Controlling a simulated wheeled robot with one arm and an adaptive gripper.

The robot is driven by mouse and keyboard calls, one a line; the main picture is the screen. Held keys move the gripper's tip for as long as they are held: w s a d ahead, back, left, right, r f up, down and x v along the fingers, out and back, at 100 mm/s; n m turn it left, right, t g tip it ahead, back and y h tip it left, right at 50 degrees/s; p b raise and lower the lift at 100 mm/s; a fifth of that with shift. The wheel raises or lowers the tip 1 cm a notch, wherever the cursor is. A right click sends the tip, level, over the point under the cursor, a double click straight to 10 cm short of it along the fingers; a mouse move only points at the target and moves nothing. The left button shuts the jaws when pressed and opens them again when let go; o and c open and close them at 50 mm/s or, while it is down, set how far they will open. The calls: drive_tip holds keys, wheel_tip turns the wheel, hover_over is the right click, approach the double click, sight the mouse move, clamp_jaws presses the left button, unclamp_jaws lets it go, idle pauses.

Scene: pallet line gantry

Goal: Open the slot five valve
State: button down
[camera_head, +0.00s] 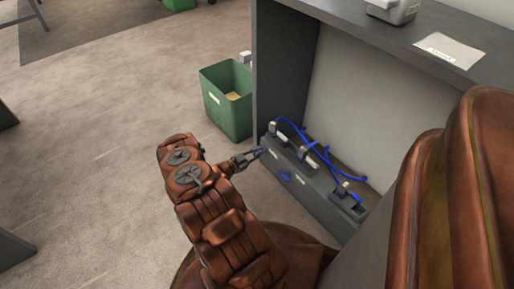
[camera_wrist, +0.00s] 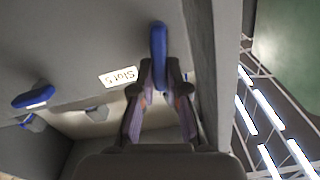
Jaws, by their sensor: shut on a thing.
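My gripper (camera_head: 254,156) reaches the left end of the grey valve box (camera_head: 318,199) low in the grey frame. In the wrist view my gripper (camera_wrist: 159,76) is shut on a blue valve handle (camera_wrist: 158,48), its two fingers on either side of the handle's lower end. A white label (camera_wrist: 118,77) beside this handle reads "Slot5", upside down. The handle points straight up in the wrist view. A second blue handle (camera_wrist: 37,97) is at the left there, apart from my gripper; it also shows in the head view (camera_head: 284,176).
Blue hoses (camera_head: 327,157) run over grey fittings on top of the box. A green bin (camera_head: 228,101) stands on the floor just left of the frame. A counter (camera_head: 405,38) with a paper sheet (camera_head: 450,50) is above. Open floor lies to the left.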

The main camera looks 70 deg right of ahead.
drive_tip(key=m+p, duration=0.1)
drive_tip(key=m, duration=0.1)
drive_tip(key=shift+a+m, duration=0.1)
drive_tip(key=shift+m, duration=0.2)
drive_tip(key=m, duration=0.2)
drive_tip(key=m+b, duration=0.1)
drive_tip(key=m, duration=0.2)
drive_tip(key=f+m+b, duration=0.1)
drive_tip(key=m, duration=0.2)
drive_tip(key=shift+s+a+f, duration=0.1)
drive_tip(key=shift+s+a, duration=0.1)
drive_tip(key=shift+s, duration=0.1)
drive_tip(key=shift+f+m+b, duration=0.15)
drive_tip(key=shift+m+b, duration=0.2)
drive_tip(key=shift+m, duration=0.65)
drive_tip(key=shift+f+m+b, duration=0.1)
drive_tip(key=shift+m+b, duration=0.25)
drive_tip(key=shift+m, duration=0.65)
drive_tip(key=c, duration=1.4)
unclamp_jaws()
drive_tip(key=shift+o, duration=1.1)
drive_tip(key=shift+s+m, duration=0.1)
drive_tip(key=shift+m, duration=0.2)
